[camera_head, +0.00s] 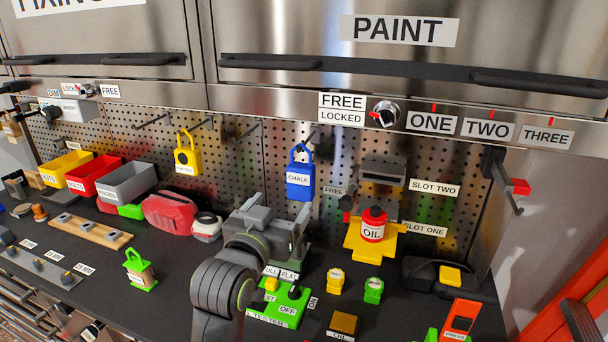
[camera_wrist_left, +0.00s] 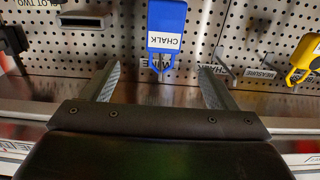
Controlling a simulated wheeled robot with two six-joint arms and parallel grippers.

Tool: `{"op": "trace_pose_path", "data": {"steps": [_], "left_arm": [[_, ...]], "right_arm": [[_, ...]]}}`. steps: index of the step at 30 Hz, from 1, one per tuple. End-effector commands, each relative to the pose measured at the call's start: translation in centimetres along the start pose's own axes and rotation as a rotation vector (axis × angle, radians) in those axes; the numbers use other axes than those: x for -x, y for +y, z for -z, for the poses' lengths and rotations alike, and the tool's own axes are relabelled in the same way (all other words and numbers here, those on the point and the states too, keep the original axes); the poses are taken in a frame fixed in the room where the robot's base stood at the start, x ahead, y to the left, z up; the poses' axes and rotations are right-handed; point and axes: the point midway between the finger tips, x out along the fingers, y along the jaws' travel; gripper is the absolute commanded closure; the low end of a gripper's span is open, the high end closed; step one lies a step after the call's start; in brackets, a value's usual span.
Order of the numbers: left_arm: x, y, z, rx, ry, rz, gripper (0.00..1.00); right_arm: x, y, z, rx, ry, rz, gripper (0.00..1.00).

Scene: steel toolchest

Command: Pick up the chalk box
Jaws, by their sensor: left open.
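The chalk box (camera_head: 300,184) is blue with a white CHALK label and a loop handle on top. It hangs on the perforated back panel, right of centre. My left gripper (camera_head: 282,214) is in front of the panel, below and slightly left of the box in the head view. In the left wrist view the chalk box (camera_wrist_left: 166,28) appears beyond and between the two spread fingers of the left gripper (camera_wrist_left: 160,85). The fingers are open and empty, with a visible gap to the box. The right gripper is not in view.
A yellow padlock-shaped box (camera_head: 186,158) hangs to the left. A red oil can (camera_head: 373,225) stands on a yellow stand (camera_head: 375,248) to the right. A red bag (camera_head: 170,212) lies left. A green tester (camera_head: 283,309) and small blocks lie in front.

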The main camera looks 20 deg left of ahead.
Motion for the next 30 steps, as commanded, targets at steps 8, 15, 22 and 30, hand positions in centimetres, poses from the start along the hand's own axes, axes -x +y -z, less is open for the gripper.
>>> {"op": "trace_pose_path", "data": {"steps": [8, 15, 22, 30], "left_arm": [[-4.8, -0.1, 0.2, -0.003, -0.003, 0.000, 0.20], [-8.5, -0.1, 0.1, -0.002, -0.004, 0.001, 0.20], [-10.4, -0.1, 0.0, -0.002, -0.003, 0.001, 0.20], [-12.2, -0.4, 0.2, -0.002, -0.005, 0.001, 0.20]], "right_arm": [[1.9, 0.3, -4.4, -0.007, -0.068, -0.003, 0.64], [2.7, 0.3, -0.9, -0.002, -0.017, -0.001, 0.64], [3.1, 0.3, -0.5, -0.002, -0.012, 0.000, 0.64], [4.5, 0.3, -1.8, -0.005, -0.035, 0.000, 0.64]]}}
